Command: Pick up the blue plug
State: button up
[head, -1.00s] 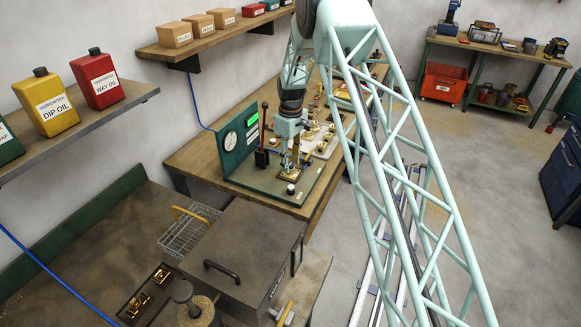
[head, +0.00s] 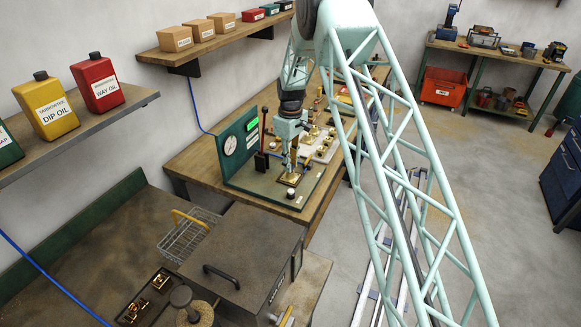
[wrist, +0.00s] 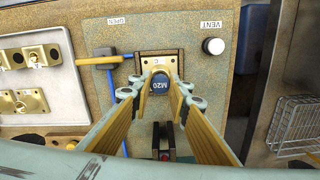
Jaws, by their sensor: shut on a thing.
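The blue plug (wrist: 157,86), marked M20, shows between my gripper's fingers in the wrist view. My gripper (wrist: 158,72) is shut on it, with yellow-sided fingers on both sides. Directly beyond the fingertips is a brass fixture marked C (wrist: 158,58) on the green test panel. I cannot tell whether the plug is still seated in the fixture or clear of it. In the head view my gripper (head: 291,168) points down over the fixture's base, and the plug is too small to make out.
A pale tray of brass fittings (wrist: 30,80) lies alongside.

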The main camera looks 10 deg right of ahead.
jog(key=shift+r, duration=1.15)
jog(key=s+r+b, duration=0.1)
jog(key=s+b, duration=0.1)
jog(key=s, duration=1.4)
jog(key=shift+a+r+b, duration=0.2)
jog(key=shift+a+b, duration=0.1)
jog(key=shift+a, duration=0.15)
jog(key=shift+f+m, duration=0.15)
jog(key=shift+m, duration=0.15)
jog(key=shift+s+d+f+m+b, duration=0.15)
jog(key=shift+s+f+m+b, duration=0.2)
jog(key=shift+m+b, duration=0.85)
jog(key=shift+s+d+f+m+b, duration=0.2)
jog(key=shift+f+m+b, duration=0.25)
jog(key=shift+m+b, duration=0.75)
jog(key=shift+s+d+f+m+b, duration=0.1)
jog(key=shift+s+f+m+b, duration=0.3)
jog(key=shift+m+b, duration=0.8)
jog(key=shift+w, duration=0.15)
